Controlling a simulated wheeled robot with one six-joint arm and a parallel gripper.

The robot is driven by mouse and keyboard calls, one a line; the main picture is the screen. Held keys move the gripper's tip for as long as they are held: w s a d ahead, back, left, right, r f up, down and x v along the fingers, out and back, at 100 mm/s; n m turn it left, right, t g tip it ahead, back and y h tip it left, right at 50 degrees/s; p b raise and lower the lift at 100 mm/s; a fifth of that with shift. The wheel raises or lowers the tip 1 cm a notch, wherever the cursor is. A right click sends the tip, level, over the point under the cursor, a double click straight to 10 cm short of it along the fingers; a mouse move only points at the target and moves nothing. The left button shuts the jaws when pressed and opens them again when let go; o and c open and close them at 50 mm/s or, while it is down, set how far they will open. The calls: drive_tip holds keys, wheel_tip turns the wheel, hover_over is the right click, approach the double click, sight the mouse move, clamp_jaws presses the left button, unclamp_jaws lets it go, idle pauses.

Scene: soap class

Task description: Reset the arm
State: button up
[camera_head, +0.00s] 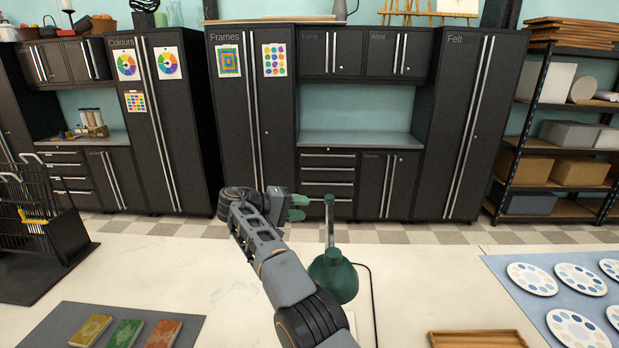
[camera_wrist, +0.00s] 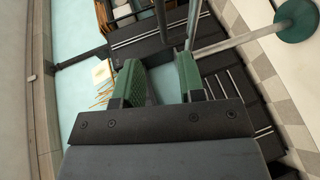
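My gripper (camera_head: 298,207) is raised over the pale worktop in the head view, with my grey arm reaching up from the bottom middle. Its two green fingers point right there. In the wrist view my gripper (camera_wrist: 158,75) shows both green fingers apart with a clear gap and nothing between them. The gripper is open and empty. It is in the air, a little left of the upright rod of a green lamp-like object.
The green lamp-like object (camera_head: 333,277) stands right beside my arm, with a black cable. Three books (camera_head: 128,333) lie on a dark mat at the left. White palettes (camera_head: 532,279) lie on a blue mat at the right, near a wooden tray (camera_head: 477,338). Dark cabinets line the wall.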

drive_tip(key=d+r+y, duration=0.1)
drive_tip(key=d, duration=0.2)
drive_tip(key=d+r+y, duration=0.1)
drive_tip(key=d, duration=0.2)
drive_tip(key=s+d+r+y+b, duration=0.1)
drive_tip(key=d, duration=0.2)
drive_tip(key=shift+n+g, duration=0.4)
drive_tip(key=s+d+f+g+y+b, duration=0.1)
drive_tip(key=s+d+y, duration=0.3)
drive_tip(key=s+d, duration=0.45)
drive_tip(key=s+d+f+m+y, duration=0.1)
drive_tip(key=s+f+y, duration=0.1)
drive_tip(key=s+f, duration=0.2)
drive_tip(key=s+d+f+m+y+b, duration=0.1)
drive_tip(key=s+f, duration=0.3)
drive_tip(key=s, duration=0.7)
drive_tip(key=s+d+f+m+y+b, duration=0.1)
drive_tip(key=s+d+f+m+y, duration=0.2)
drive_tip(key=s+f, duration=0.2)
drive_tip(key=s, duration=0.3)
drive_tip(key=shift+t+y, duration=0.4)
